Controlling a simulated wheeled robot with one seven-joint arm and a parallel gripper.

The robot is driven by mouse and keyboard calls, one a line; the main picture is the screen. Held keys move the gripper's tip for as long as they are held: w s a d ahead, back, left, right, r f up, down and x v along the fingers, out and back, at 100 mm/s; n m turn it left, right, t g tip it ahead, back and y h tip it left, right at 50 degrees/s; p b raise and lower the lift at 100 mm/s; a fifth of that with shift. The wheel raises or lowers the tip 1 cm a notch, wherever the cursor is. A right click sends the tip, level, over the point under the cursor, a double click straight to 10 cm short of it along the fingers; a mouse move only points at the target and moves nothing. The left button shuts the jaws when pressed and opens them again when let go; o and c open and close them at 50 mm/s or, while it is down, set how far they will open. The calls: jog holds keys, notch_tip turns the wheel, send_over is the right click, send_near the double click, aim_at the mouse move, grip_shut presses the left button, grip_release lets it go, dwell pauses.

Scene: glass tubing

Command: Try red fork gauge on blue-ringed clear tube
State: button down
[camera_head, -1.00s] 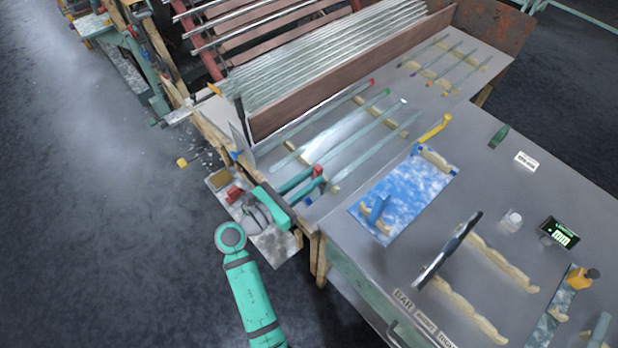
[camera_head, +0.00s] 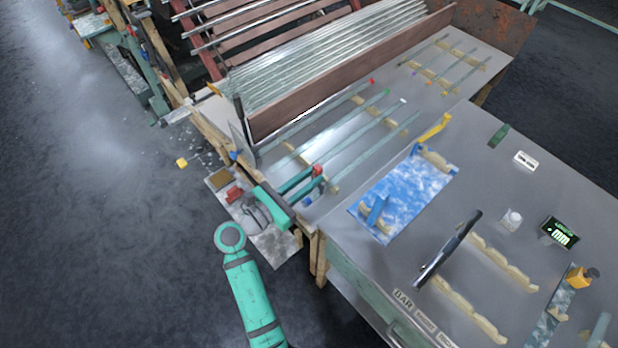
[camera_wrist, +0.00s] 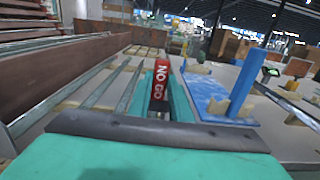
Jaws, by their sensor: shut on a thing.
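My gripper (camera_head: 304,183) is shut on the red fork gauge (camera_head: 317,170), over the near left end of the tube rack. In the wrist view the gauge (camera_wrist: 160,85) shows a red block marked "NO GO" between the teal fingers. Several clear tubes lie slantwise on the rack, with red, green and white far ends. The tube nearest the blue board (camera_head: 385,149) runs toward my gripper, and a blue spot (camera_head: 307,200) shows near its close end. I cannot tell whether that is its ring, or whether the fork touches any tube.
A blue-and-white board (camera_head: 405,195) with a blue upright and a yellow piece lies right of the rack. A brown board (camera_head: 345,75) stands behind the tubes. A small display (camera_head: 560,231) stands beyond.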

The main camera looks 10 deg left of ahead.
jog(key=shift+f, duration=0.8)
dwell(1.6)
jog(key=shift+r, duration=0.1)
dwell(0.4)
notch_tip(320, 180, up, 7)
dwell(1.8)
dwell(0.3)
